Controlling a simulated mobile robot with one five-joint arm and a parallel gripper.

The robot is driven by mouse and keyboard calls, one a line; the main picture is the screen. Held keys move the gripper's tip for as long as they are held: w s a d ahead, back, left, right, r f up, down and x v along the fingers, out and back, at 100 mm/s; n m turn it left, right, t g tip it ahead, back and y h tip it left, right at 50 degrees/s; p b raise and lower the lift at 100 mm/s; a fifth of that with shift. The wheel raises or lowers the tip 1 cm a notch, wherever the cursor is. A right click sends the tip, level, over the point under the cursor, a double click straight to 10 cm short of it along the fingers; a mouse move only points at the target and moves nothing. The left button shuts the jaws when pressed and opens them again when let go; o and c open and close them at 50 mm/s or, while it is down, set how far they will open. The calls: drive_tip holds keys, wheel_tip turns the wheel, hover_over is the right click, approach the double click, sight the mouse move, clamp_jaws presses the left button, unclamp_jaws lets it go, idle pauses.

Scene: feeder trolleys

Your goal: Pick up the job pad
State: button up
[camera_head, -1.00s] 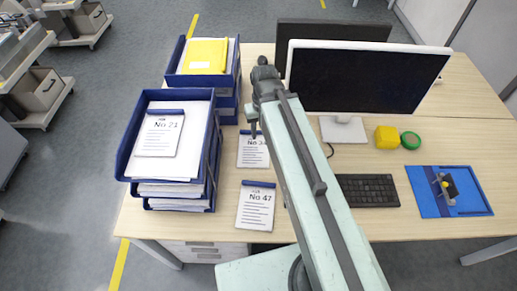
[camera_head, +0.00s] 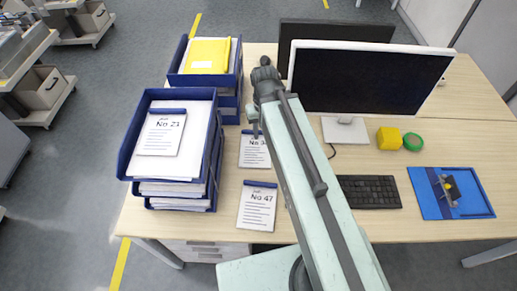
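Several job pads are in view. One marked "No 21" (camera_head: 161,134) lies on the papers in the top of the front blue tray stack. One marked "No 47" (camera_head: 257,208) lies flat on the desk near its front edge. A third pad (camera_head: 254,151), its number partly hidden by my arm, lies on the desk behind it, right of the trays. My gripper (camera_head: 257,130) is at the far end of my arm, above the desk near the third pad's back edge. It looks apart from the pads. Its fingers are too small to read.
The front blue tray stack (camera_head: 125,160) and a rear tray stack with a yellow folder (camera_head: 208,55) stand at the left. Monitors (camera_head: 375,80), a keyboard (camera_head: 368,192), a yellow block (camera_head: 388,138), green tape (camera_head: 412,142) and a blue clipboard (camera_head: 470,205) are to the right.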

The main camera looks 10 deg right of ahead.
drive_tip(key=shift+o, duration=0.4)
drive_tip(key=w+f+n+b, duration=0.2)
drive_tip(key=w+n, duration=0.2)
drive_tip(key=n, duration=0.1)
drive_tip(key=w+f+n+b, duration=0.1)
drive_tip(key=w+n, duration=0.3)
drive_tip(key=n, duration=0.1)
drive_tip(key=w+f+n+b, duration=0.2)
drive_tip(key=w+n, duration=0.2)
drive_tip(key=w, duration=0.1)
drive_tip(key=shift+d+f+n+b, duration=0.25)
drive_tip(key=shift+f+n+b, duration=0.05)
drive_tip(key=shift+f+n, duration=0.1)
drive_tip(key=shift+s+f, duration=0.1)
drive_tip(key=shift+f, duration=0.1)
drive_tip(key=shift+s, duration=0.2)
wheel_tip(320, 180, down, 8)
drive_tip(key=b, duration=0.8)
drive_tip(key=shift+r, duration=0.3)
clamp_jaws()
